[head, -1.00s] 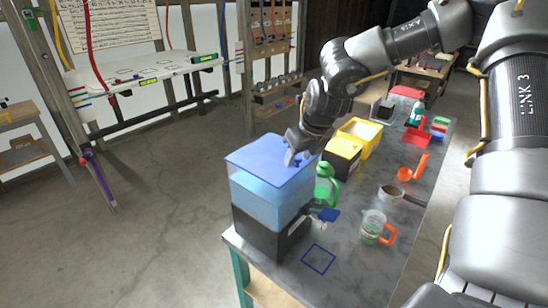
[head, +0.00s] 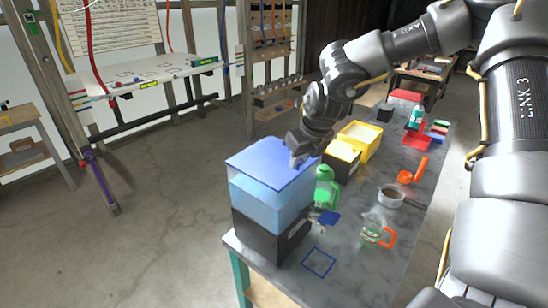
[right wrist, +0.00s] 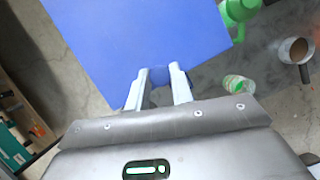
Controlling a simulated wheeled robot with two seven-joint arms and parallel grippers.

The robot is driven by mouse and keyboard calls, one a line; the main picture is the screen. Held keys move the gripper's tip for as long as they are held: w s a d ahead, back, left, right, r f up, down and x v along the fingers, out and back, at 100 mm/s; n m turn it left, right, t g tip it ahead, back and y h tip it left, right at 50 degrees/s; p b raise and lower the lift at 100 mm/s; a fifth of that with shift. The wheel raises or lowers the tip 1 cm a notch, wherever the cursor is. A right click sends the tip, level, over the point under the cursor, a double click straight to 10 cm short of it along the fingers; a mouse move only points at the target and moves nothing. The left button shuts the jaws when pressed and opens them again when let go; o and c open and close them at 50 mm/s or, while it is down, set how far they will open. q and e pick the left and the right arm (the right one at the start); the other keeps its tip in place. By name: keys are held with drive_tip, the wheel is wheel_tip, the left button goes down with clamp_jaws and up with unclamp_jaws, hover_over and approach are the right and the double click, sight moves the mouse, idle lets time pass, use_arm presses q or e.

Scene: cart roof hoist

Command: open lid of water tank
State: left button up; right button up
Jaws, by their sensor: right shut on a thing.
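The water tank (head: 268,205) is a clear blue box on a black base (head: 270,235), at the near left end of the grey table. Its flat blue lid (head: 262,160) lies across the top and shows no clear gap. My right gripper (head: 298,160) is at the lid's right edge. In the right wrist view my gripper (right wrist: 159,72) is shut on a small blue tab (right wrist: 171,74) at the edge of the lid (right wrist: 135,45). The fingers partly hide the tab. My left gripper is not in view.
Open floor lies left of the table.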

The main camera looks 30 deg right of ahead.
drive_tip(key=shift+o, duration=0.2)
drive_tip(key=shift+w+a+r+p, duration=0.1)
drive_tip(key=shift+w+r+p, duration=0.1)
drive_tip(key=shift+r, duration=0.45)
drive_tip(key=shift+w+r+p, duration=0.15)
drive_tip(key=shift+r+p, duration=0.05)
drive_tip(key=shift+r, duration=0.4)
drive_tip(key=shift+w+a+r+p, duration=0.1)
drive_tip(key=shift+w+r+p, duration=0.1)
drive_tip(key=shift+r, duration=0.7)
drive_tip(key=shift+w+a+r+p, duration=0.1)
drive_tip(key=shift+w+r+p, duration=0.15)
drive_tip(key=shift+r, duration=0.25)
drive_tip(key=shift+w+r+p, duration=0.2)
drive_tip(key=shift+r+p, duration=0.05)
drive_tip(key=shift+r, duration=0.25)
drive_tip(key=shift+w+a+r+p, duration=0.15)
drive_tip(key=shift+w+r+p, duration=0.25)
drive_tip(key=shift+r, duration=0.45)
drive_tip(key=shift+w, duration=0.15)
